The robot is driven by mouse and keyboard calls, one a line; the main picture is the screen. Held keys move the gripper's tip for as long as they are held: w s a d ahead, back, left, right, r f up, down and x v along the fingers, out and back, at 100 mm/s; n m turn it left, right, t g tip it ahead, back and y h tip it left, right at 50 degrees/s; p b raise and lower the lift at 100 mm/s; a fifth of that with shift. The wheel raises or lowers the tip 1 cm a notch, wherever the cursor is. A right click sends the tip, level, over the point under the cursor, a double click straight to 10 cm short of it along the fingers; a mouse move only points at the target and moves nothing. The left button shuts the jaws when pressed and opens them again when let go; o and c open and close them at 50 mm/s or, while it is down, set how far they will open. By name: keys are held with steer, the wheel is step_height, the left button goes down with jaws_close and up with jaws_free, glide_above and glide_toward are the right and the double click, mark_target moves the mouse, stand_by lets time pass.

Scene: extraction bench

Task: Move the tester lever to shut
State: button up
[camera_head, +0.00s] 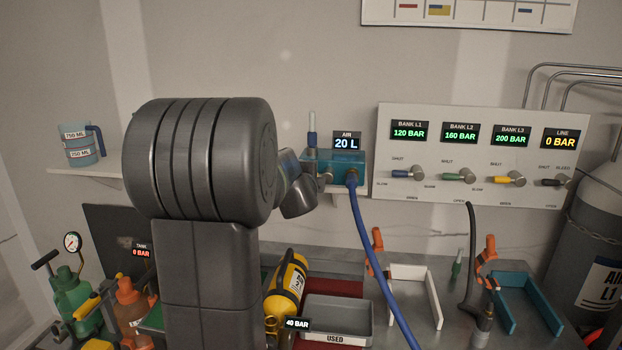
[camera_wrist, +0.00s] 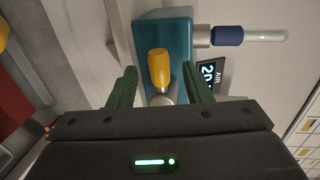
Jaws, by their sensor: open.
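The tester appears to be the teal box (camera_head: 322,158) on the wall shelf, with an "AIR 20 L" display (camera_head: 346,141) beside it. In the wrist view the teal box (camera_wrist: 178,32) fills the upper middle, and its yellow lever (camera_wrist: 159,66) stands out towards the camera on a grey pivot. My gripper (camera_wrist: 158,76) is open. Its two dark green fingers are on either side of the lever, with a visible gap on each side. I cannot tell whether the fingertips reach the lever's depth. In the head view my arm hides the lever and the fingers.
A blue hose (camera_head: 371,255) hangs from the tester's right end. An upright tube with a blue collar (camera_head: 312,139) stands at its left. The valve panel (camera_head: 390,130) with several levers is close on the right. A measuring jug (camera_head: 80,146) stands on the shelf's left end.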

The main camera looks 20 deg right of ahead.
steer(key=p+v, duration=0.1)
steer(key=v, duration=1.2)
steer(key=shift+s+a+r+p, duration=0.15)
steer(key=shift+s+p, duration=0.1)
steer(key=shift+p, duration=0.1)
steer(key=b+x, duration=0.1)
steer(key=x, duration=1.3)
steer(key=shift+b, duration=0.35)
steer(key=shift+s, duration=0.1)
steer(key=p+v, duration=0.2)
steer(key=v, duration=1.1)
steer(key=w+d+f+n+b, duration=0.1)
steer(key=w+d, duration=0.2)
steer(key=w, duration=0.2)
steer(key=w+d+f+n+b, duration=0.1)
steer(key=w+d+f, duration=0.1)
steer(key=w, duration=0.4)
steer(key=shift+d+f+g+h, duration=0.3)
steer(key=shift+d, duration=0.5)
